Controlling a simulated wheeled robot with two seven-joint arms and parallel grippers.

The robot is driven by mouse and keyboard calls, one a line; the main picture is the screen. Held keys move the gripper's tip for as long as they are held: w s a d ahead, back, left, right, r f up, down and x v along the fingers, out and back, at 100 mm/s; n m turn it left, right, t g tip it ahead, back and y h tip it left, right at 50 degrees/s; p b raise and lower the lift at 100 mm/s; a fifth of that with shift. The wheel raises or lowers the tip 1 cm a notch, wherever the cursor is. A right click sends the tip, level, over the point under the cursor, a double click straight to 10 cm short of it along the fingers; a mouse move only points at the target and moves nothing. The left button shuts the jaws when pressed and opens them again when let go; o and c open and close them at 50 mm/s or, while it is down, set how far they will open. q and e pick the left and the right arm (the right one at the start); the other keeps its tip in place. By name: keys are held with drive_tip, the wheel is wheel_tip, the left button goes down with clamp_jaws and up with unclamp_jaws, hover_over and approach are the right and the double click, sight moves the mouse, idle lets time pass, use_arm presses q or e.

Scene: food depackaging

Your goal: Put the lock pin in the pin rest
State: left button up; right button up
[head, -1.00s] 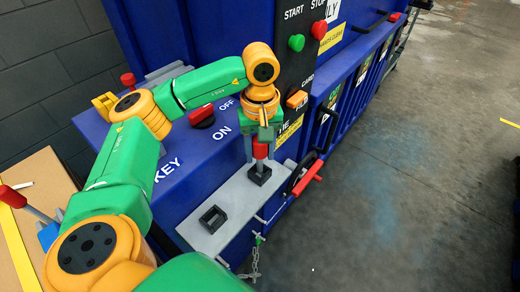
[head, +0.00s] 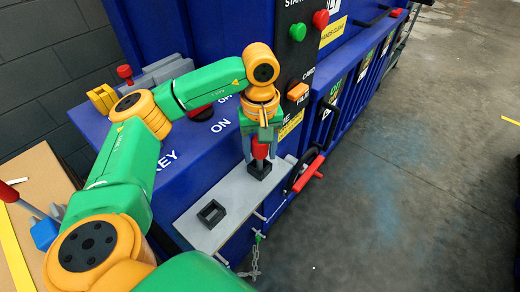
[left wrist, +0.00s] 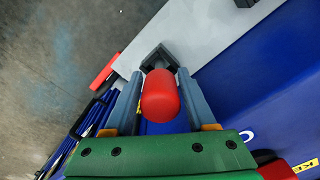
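The lock pin has a red handle (head: 260,150), also large in the left wrist view (left wrist: 160,97). My left gripper (head: 260,158) points down with a finger on each side of this handle, shut on it. The pin is over a black square holder (head: 259,171) on a grey shelf (head: 231,190); the wrist view shows this holder (left wrist: 160,55) just beyond the handle. I cannot tell how deep the pin's lower end is in it. A second, empty black square holder (head: 211,213) is on the shelf. The frames do not label which one is the pin rest. My right gripper is not in view.
A blue machine (head: 200,165) carries the shelf, with buttons on its dark panel (head: 297,60). A red-handled latch (head: 312,168) is just right of the shelf. A chain (head: 255,262) hangs from the front. A cardboard box (head: 38,170) is at left. Open floor lies right.

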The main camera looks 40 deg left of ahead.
use_arm(q)
drive_tip(key=shift+o, duration=1.3)
wheel_tip(320, 180, up, 7)
drive_tip(key=shift+r, duration=0.15)
